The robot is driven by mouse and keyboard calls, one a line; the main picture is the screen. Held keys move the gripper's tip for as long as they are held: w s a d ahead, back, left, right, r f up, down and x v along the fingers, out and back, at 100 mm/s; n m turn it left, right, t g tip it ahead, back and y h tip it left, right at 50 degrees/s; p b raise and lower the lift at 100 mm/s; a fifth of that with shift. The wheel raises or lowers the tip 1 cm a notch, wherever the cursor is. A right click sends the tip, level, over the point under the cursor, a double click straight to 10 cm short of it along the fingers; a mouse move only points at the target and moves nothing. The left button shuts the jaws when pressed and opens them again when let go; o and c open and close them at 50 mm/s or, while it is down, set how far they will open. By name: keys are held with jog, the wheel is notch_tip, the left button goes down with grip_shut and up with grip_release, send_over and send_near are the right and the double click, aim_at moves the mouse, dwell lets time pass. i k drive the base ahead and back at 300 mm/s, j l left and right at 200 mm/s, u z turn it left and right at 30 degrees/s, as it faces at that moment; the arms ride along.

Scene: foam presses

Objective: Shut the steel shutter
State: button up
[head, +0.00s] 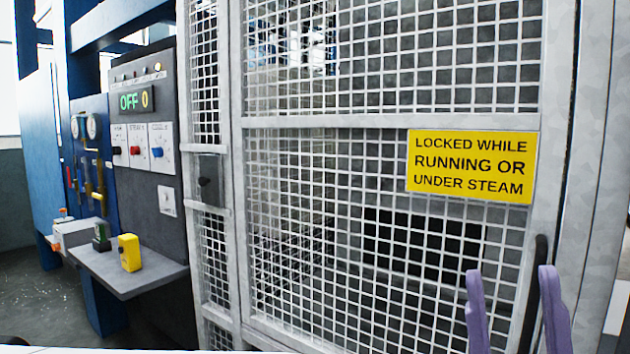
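A steel mesh panel (390,122) in a pale metal frame fills the middle and right of the head view. It is the only thing here that could be the steel shutter; I cannot tell whether it is fully shut. A yellow sign (472,166) on it reads "LOCKED WHILE RUNNING OR UNDER STEAM". A black upright handle (537,280) is at its lower right edge. My gripper (510,273) has two purple fingers, apart, at the lower right. The handle shows between them, near the right finger; I cannot tell whether they touch. Nothing is visibly held.
A control panel (142,88) on the left shows "OFF" above several switches. A grey shelf (140,280) below it juts out, bearing a yellow box (130,252) and a dark green object (101,236). A black latch box (208,182) sits on the post. Gauges and pipes stand far left.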

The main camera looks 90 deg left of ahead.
aim_at(210, 180)
jog(key=u, duration=3.15)
jog(key=i+l+u, duration=0.35)
jog(key=i+l, duration=0.45)
